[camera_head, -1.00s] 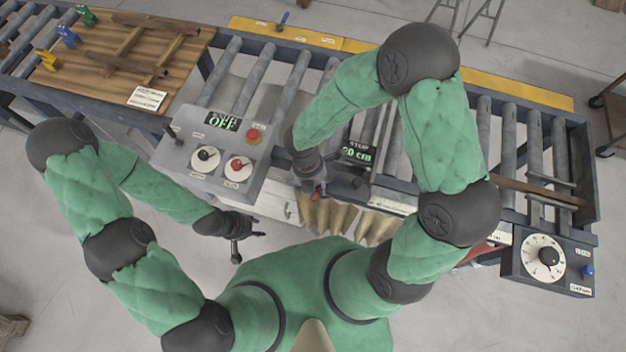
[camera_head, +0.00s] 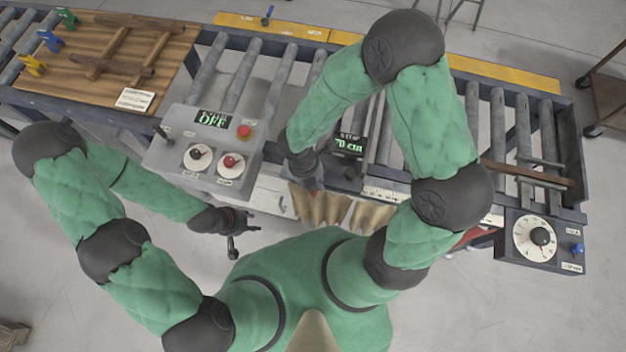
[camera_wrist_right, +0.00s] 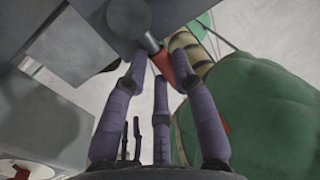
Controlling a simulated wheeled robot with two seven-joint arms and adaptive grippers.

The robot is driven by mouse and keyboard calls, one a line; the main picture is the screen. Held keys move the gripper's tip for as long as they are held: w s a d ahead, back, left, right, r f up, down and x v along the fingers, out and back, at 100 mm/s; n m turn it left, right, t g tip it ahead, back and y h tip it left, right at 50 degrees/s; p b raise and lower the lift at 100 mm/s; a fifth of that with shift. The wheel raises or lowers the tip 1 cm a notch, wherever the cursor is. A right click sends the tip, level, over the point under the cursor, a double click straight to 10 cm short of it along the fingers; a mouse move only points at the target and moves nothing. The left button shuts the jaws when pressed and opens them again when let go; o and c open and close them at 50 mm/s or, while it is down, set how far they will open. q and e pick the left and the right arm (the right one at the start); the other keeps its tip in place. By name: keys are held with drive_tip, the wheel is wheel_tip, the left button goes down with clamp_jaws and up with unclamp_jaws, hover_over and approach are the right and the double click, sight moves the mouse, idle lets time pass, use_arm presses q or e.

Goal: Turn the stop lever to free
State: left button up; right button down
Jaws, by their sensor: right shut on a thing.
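The stop display (camera_head: 348,143) is a small dark panel with green figures on the conveyor's front side, marked STOP. The stop lever (camera_wrist_right: 186,66) shows in the right wrist view as a red handle by a dark round-ended shaft. My right gripper (camera_wrist_right: 160,62) is shut on this red handle, with its purple-grey fingers around it. In the head view my right gripper (camera_head: 313,185) is just left of and below the display, partly hidden by its own arm. My left gripper (camera_head: 248,242) is open and empty below the control panel, apart from everything.
The grey control panel (camera_head: 205,150) reads OFF and has two knobs and a red button. A dial box (camera_head: 541,242) is at the right end of the roller conveyor (camera_head: 473,110). A wooden board (camera_head: 165,70) with brown bars is at upper left. Tan sacks (camera_head: 320,208) hang below the conveyor.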

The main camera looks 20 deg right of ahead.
drive_tip(key=c, duration=1)
unclamp_jaws()
wheel_tip(320, 180, up, 12)
drive_tip(key=w+a, duration=0.1)
drive_tip(key=a, duration=0.1)
drive_tip(key=shift+w, duration=0.2)
drive_tip(key=shift+f, duration=0.15)
